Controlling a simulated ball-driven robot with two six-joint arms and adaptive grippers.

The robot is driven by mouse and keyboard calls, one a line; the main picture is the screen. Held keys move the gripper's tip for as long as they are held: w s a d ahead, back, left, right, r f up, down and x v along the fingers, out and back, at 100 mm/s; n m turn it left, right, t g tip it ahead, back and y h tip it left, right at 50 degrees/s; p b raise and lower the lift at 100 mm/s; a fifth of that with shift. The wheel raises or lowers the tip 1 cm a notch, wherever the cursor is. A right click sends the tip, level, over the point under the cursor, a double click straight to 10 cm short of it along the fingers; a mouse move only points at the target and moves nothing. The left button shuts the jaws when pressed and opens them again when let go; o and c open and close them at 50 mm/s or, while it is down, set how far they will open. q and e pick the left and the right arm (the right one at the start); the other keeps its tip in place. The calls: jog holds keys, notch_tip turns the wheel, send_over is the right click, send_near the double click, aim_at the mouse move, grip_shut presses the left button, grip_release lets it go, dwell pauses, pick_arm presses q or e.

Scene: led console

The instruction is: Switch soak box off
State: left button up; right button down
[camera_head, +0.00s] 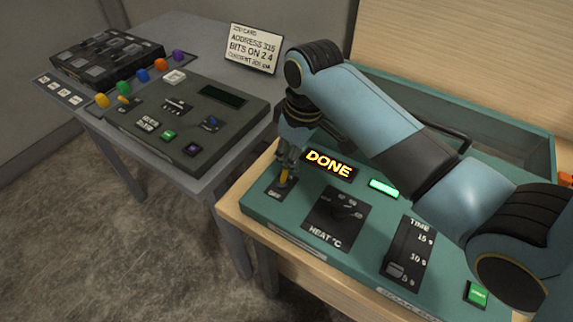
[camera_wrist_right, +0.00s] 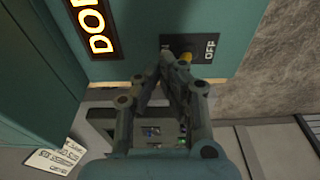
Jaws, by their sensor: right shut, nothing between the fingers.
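The teal soak box (camera_head: 325,255) stands on a wooden bench, with a lit amber DONE display (camera_head: 330,164), also in the right wrist view (camera_wrist_right: 97,27). At its left corner is a dark switch plate (camera_head: 272,190) with a yellow lever (camera_head: 284,177). In the right wrist view the plate reads OFF at one end, and the lever (camera_wrist_right: 186,57) is partly hidden by my fingertips. My right gripper (camera_head: 287,160) is shut and empty, its tips right at the lever. I cannot tell if they touch it or which way it leans. My left gripper is out of view.
The box also carries a heat knob (camera_head: 344,207), a time slider (camera_head: 397,268), a lit green bar (camera_head: 384,187) and a green button (camera_head: 476,293). A grey console (camera_head: 225,125) and a card (camera_head: 254,48) are on the left table.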

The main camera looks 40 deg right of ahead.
aim_at(289, 178)
jog(key=shift+s+a+p, duration=0.2)
jog(key=shift+a, duration=0.25)
jog(key=shift+s+a+p, duration=0.2)
jog(key=shift+a, duration=0.25)
jog(key=shift+d, duration=0.1)
jog(key=shift+w+r, duration=0.1)
jog(key=shift+r, duration=0.4)
notch_tip(289, 178, up, 6)
jog(key=shift+d, duration=0.35)
jog(key=shift+w, duration=0.1)
